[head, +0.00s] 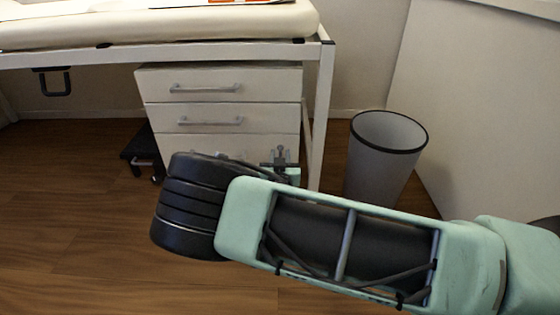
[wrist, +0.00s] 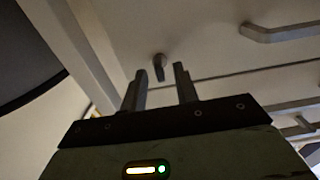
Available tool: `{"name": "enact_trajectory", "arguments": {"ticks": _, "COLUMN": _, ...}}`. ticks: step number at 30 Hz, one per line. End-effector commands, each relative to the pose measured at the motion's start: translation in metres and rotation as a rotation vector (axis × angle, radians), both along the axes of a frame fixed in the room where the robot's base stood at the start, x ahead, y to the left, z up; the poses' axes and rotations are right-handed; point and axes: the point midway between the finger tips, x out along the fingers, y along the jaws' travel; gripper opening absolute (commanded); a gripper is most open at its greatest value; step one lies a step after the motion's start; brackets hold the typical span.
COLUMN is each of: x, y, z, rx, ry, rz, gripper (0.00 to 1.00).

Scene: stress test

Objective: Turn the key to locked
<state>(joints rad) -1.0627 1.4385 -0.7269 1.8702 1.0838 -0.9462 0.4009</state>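In the wrist view, the key (wrist: 159,68) is a small dark grey piece on the pale front of the drawer unit, its narrow end pointing down. My gripper (wrist: 160,80) is open, its two grey fingers apart. In the picture the key lies between the fingertips, near their height, with gaps on both sides. Nothing is held. How far the tips are from the drawer face is hard to tell. In the head view my arm hides the key and most of my gripper. The white drawer unit (head: 217,87) stands behind my arm.
The drawers have grey bar handles; one (wrist: 285,32) is right of the key. A padded table (head: 200,27) stands over the unit, its white leg (head: 322,120) to the right. A grey bin (head: 380,165) stands further right. Wooden floor at left is clear.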

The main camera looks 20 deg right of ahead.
Motion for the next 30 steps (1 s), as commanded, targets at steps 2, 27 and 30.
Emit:
{"name": "enact_trajectory", "arguments": {"ticks": 2, "x": 0.0026, "y": -0.0005, "z": -0.0002, "rx": 0.000, "ry": 0.000, "rz": 0.001, "gripper": 0.30}}
{"name": "enact_trajectory", "arguments": {"ticks": 27, "x": 0.0031, "y": -0.0011, "z": 0.0020, "rx": 0.058, "ry": -0.017, "rz": -0.001, "gripper": 0.00}}
{"name": "enact_trajectory", "arguments": {"ticks": 30, "x": 0.0030, "y": -0.0014, "z": 0.0027, "rx": 0.109, "ry": -0.033, "rz": -0.001, "gripper": 0.00}}
